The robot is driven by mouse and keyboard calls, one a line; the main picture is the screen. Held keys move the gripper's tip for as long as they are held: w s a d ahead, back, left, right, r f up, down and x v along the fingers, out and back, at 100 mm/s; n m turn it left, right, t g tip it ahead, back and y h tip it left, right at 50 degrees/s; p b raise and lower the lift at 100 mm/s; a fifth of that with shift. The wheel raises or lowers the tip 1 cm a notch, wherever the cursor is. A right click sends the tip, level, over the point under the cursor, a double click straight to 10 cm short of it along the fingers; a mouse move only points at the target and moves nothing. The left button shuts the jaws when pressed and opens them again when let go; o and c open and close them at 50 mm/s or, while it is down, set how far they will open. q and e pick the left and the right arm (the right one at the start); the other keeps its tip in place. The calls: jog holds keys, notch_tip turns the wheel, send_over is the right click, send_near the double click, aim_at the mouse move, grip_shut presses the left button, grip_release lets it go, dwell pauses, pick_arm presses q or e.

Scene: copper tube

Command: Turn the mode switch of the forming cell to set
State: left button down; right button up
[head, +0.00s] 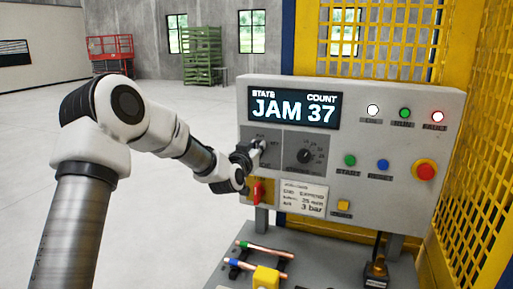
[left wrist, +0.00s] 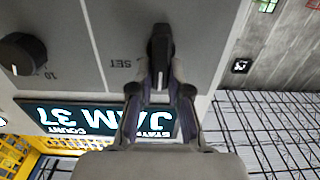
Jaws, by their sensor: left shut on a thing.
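The mode switch (left wrist: 160,42) is a black knob on the grey panel. In the left wrist view, which is upside down, the fingers of my left gripper (left wrist: 160,78) are closed on its sides. The white mark on the knob points down that picture, and the SET label (left wrist: 121,64) is to its left. In the head view my left gripper (head: 257,150) is at the switch plate, left of the dial (head: 306,156), and hides most of the switch. My right gripper is in neither view.
The display (head: 293,108) reads JAM 37. A red emergency button (head: 425,170) is at the panel's right, and a red-handled switch (head: 257,192) is just below my left gripper. A bench (head: 222,279) with copper tubes and yellow mesh guarding (head: 400,40) surround the panel.

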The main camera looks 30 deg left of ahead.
pick_arm(q)
jog(key=shift+f+m, duration=0.1)
jog(key=shift+m, duration=0.2)
jog(key=shift+d+m, duration=0.2)
jog(key=shift+m, duration=0.7)
jog(key=m, duration=0.6)
jog(key=d+m, duration=0.1)
jog(key=m, duration=0.2)
jog(key=shift+w+f+b, duration=0.2)
jog(key=shift+f+b, duration=0.1)
jog(key=shift+b, duration=0.05)
jog(key=shift+m, duration=0.3)
